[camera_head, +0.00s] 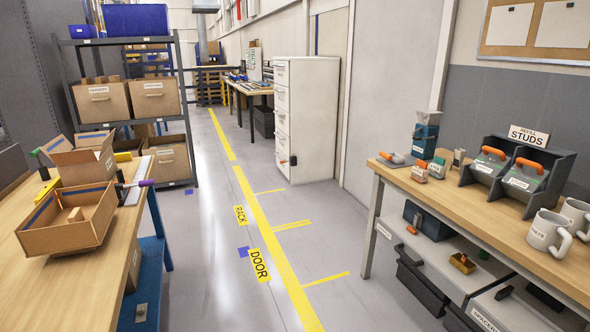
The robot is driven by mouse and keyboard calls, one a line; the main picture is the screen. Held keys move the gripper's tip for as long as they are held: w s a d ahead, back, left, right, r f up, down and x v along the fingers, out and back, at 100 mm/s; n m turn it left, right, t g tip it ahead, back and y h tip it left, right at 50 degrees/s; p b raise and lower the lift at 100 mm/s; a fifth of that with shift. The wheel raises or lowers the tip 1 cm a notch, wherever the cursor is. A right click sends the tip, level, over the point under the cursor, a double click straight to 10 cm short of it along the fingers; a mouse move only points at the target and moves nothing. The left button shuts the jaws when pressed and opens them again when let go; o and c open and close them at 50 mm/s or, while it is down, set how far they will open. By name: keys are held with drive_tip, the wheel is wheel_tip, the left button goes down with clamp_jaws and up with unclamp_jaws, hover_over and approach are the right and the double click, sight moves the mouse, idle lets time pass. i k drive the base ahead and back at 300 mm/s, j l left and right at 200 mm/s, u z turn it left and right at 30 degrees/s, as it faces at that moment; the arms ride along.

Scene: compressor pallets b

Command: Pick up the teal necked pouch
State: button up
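A teal pouch-like item with a narrower neck and a lighter top (426,135) stands upright at the back left of the right-hand wooden workbench (455,197). It is small in the head view, so its exact shape is hard to tell. My gripper is not in view, and nothing of my arm shows near the pouch.
Orange-handled tools in a dark rack (519,175) and white mugs (547,233) stand on the right bench. Its lower shelf holds cases. A left bench (60,290) carries open cardboard boxes (70,217). The grey floor (205,250) between the benches is clear, with yellow lines.

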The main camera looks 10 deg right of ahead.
sight(438, 168)
drive_tip(key=i+z, duration=0.45)
drive_tip(key=i+j+z, duration=0.3)
drive_tip(key=i+z, duration=0.2)
drive_tip(key=i+j+z, duration=0.45)
drive_tip(key=k+l, duration=0.05)
drive_tip(key=l, duration=0.05)
